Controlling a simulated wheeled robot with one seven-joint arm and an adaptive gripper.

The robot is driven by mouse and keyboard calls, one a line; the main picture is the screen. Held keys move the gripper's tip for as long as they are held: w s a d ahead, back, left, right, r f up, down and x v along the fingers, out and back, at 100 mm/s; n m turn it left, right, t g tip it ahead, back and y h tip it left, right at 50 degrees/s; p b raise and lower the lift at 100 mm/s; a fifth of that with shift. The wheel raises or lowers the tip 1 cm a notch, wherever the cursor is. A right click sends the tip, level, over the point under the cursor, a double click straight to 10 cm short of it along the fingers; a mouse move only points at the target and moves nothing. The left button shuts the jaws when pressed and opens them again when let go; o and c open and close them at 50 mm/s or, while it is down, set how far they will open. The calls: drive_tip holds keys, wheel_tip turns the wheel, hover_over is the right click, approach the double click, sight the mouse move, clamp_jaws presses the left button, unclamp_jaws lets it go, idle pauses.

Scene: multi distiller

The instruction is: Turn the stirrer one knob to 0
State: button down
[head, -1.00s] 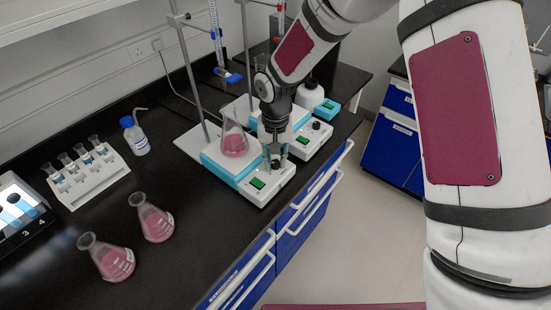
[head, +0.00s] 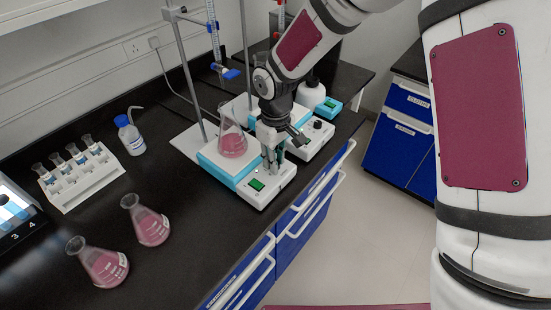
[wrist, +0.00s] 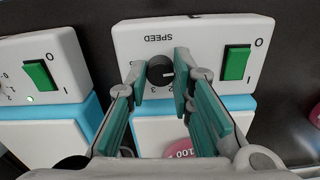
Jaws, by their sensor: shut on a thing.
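The near stirrer (head: 262,198) is a white and light-blue box with a flask of pink liquid (head: 232,143) on its plate. Its front panel (wrist: 205,35) in the wrist view has SPEED lettering, a green switch (wrist: 237,62) and a black knob (wrist: 160,72). The knob's white mark points toward the right of the picture. In the head view my gripper (head: 273,160) hides the knob.
A second stirrer (head: 312,142) stands just behind, with its own green switch (wrist: 40,75). Two flasks (head: 104,266) of pink liquid, a tube rack (head: 85,185) and a wash bottle (head: 131,138) stand left on the black bench. A stand rod (head: 190,75) rises beside the near stirrer.

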drive_tip(key=shift+a+n, duration=0.1)
drive_tip(key=shift+n, duration=0.4)
drive_tip(key=c, duration=1.7)
unclamp_jaws()
drive_tip(key=shift+o, duration=0.2)
wheel_tip(320, 180, up, 12)
